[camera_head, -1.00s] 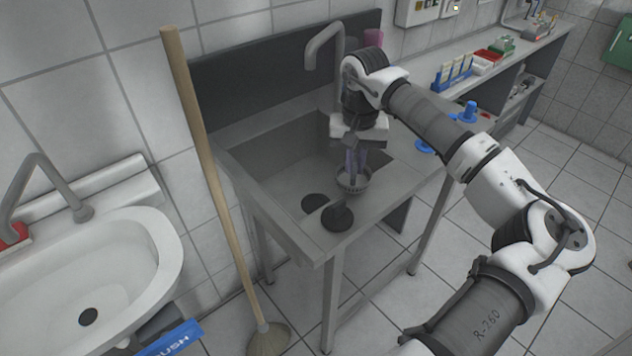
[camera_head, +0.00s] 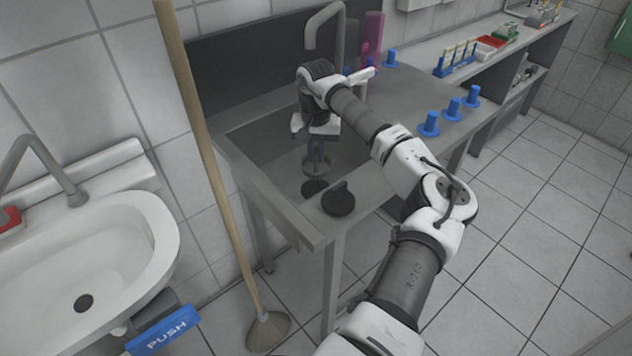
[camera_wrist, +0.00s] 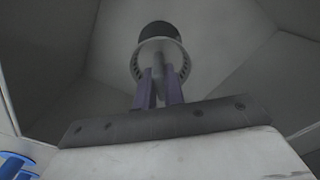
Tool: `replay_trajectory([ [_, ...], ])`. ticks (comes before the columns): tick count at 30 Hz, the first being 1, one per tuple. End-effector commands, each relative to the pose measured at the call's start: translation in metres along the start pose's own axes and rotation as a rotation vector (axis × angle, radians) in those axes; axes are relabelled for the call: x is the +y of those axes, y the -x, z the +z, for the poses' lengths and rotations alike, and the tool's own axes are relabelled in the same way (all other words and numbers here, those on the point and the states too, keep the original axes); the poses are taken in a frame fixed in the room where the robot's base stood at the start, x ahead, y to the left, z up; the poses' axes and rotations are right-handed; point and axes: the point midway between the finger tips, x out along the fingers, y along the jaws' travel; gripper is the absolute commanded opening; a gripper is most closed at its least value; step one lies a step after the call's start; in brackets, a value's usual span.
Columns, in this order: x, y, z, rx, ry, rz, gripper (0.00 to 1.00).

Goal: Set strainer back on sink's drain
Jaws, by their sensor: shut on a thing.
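My gripper (camera_head: 319,152) points down into the grey sink basin (camera_head: 262,152). It is shut on the strainer (camera_head: 316,170), a small round grey cup with a slotted rim. The strainer hangs above the basin floor, just behind the dark round drain (camera_head: 314,187) in the head view. In the wrist view, the purple fingers (camera_wrist: 160,90) hold the strainer (camera_wrist: 144,62) by its middle. The dark drain (camera_wrist: 158,30) shows just beyond the strainer's far rim. The exact gap between the strainer and the floor cannot be told.
A black stopper (camera_head: 338,200) sits on the sink's front rim. The tap (camera_head: 325,22) rises behind my arm. Several blue pegs (camera_head: 452,109) stand on the counter at right. A wooden-handled broom (camera_head: 205,150) leans before the sink's left end. A white washbasin (camera_head: 120,235) is at left.

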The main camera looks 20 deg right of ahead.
Motion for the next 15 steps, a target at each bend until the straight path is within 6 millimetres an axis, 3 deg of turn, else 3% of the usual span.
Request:
replay_trajectory([
  [1,0.000,-0.015,0.000,-0.001,0.000,-0.002,0.00],
  [10,0.000,-0.038,0.000,-0.001,0.000,-0.001,0.00],
  [15,0.000,-0.066,0.000,-0.002,0.000,-0.001,0.00],
])
